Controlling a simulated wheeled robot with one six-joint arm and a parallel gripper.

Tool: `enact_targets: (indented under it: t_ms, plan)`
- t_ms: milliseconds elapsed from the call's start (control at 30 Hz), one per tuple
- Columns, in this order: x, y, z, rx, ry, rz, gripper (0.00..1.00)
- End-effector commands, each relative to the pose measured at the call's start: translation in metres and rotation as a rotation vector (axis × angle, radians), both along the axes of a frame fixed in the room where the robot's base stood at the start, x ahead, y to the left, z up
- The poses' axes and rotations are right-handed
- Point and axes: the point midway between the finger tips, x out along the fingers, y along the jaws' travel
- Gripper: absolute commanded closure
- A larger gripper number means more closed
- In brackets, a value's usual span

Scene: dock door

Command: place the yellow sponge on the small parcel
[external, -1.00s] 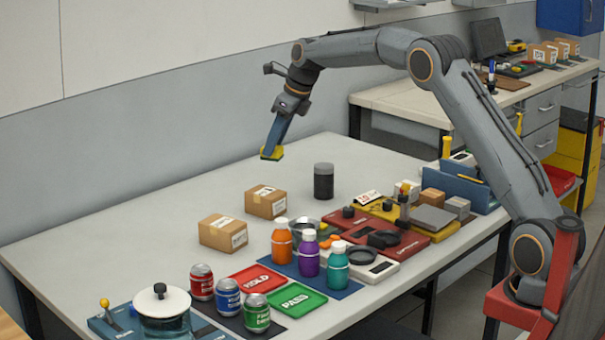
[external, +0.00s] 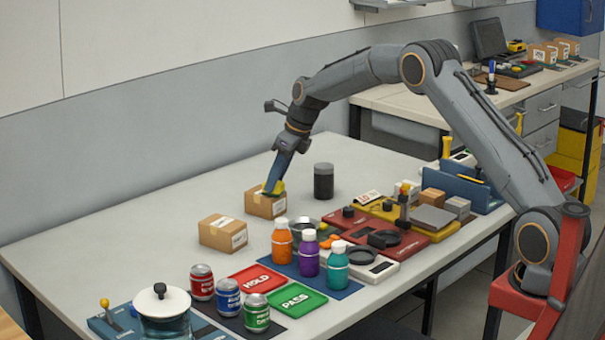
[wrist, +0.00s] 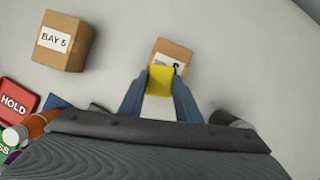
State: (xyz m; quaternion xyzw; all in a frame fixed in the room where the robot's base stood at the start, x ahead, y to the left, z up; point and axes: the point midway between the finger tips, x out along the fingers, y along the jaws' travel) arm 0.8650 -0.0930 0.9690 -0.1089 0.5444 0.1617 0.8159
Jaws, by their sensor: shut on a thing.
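My gripper (external: 273,183) is shut on the yellow sponge (external: 275,189) and points down at the far cardboard parcel (external: 262,207). I cannot tell whether the sponge touches the parcel's top. A second, slightly larger-looking parcel (external: 223,234) stands nearer the camera; in the wrist view its label reads BAY 5 (wrist: 60,40).
A dark cylinder (external: 323,181) stands right of the far parcel. Several bottles, such as the orange one (external: 281,243), and a red HOLD tray (external: 257,279) are in front. The table behind and left of the parcels is clear.

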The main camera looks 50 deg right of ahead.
Motion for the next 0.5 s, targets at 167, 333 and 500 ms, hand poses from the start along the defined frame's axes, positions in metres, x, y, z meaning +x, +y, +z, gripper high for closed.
enact_targets:
  t_ms: [167, 333, 500]
  plan:
    - [0.0000, 0.0000, -0.0038, 0.000, 0.000, 0.000, 0.91]
    - [0.0000, -0.0001, -0.0028, 0.000, 0.000, 0.000, 0.51]
    - [0.0000, -0.0001, -0.0027, 0.000, 0.000, 0.000, 0.51]
